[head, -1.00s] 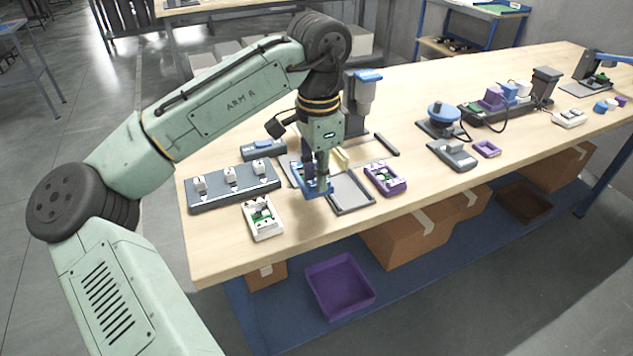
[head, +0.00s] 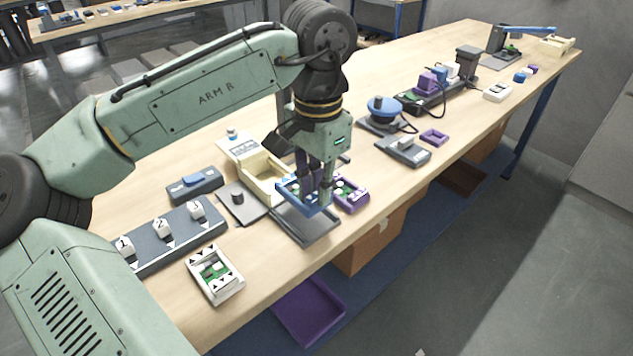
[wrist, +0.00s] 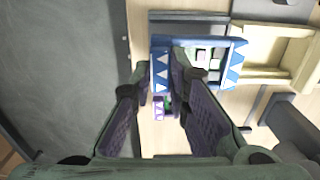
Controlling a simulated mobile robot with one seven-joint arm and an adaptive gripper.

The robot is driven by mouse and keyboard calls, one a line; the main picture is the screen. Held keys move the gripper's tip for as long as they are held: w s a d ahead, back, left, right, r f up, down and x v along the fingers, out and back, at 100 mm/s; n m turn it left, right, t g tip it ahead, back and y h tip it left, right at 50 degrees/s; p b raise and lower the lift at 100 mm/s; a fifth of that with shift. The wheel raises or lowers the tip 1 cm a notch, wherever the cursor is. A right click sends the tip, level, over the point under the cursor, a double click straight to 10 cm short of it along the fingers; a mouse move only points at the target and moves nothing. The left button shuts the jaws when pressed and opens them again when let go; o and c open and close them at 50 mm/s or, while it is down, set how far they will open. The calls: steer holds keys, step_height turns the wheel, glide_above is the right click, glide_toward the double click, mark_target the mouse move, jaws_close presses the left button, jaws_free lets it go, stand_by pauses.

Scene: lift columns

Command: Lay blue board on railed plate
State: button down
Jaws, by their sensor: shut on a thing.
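The blue board (head: 292,188) is a rectangular frame with white triangles on its ends and green and pale parts inside. My gripper (head: 318,196) is shut on one end wall of it, which shows between the fingers in the wrist view (wrist: 160,68). The grey railed plate (head: 306,228) lies on the bench beneath and in front of the board. Part of the plate also shows past the board in the wrist view (wrist: 190,26). The board overlaps the plate's far part. Whether it touches the plate I cannot tell. My fingers hide part of the board.
A purple board (head: 352,203) sits close to the right of my gripper. A cream tray (head: 262,186) stands behind-left of the plate. A grey plate with a knob (head: 238,204), a numbered rack (head: 170,240) and a white board (head: 214,274) lie left. The bench's front edge is near.

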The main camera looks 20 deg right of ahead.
mark_target(318, 208)
steer(key=shift+f+b, duration=1.25)
steer(key=shift+f, duration=0.65)
steer(key=shift+f+p, duration=0.5)
steer(key=shift+f, duration=0.05)
stand_by(0.7)
steer(key=c, duration=1.5)
jaws_free()
steer(key=shift+o, duration=0.7)
steer(key=o, duration=0.3)
